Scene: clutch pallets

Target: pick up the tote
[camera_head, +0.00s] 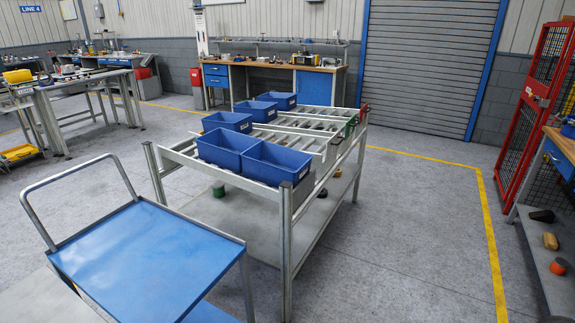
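Several blue totes stand on a grey metal roller rack in the middle of the head view. Two sit side by side at the near end, the right one (277,163) and the left one (227,150). Behind them are another blue tote (228,122), one further back (256,111) and a smaller-looking one (276,100) at the far side. The totes look open-topped, and their insides look empty where visible. Neither of my grippers shows in this view.
A blue-topped cart (150,262) with a metal handle stands at the near left, close to the roller rack (285,215). A red mesh cage (527,110) and a shelf (548,265) with small items are at the right. Floor between rack and shelf is clear.

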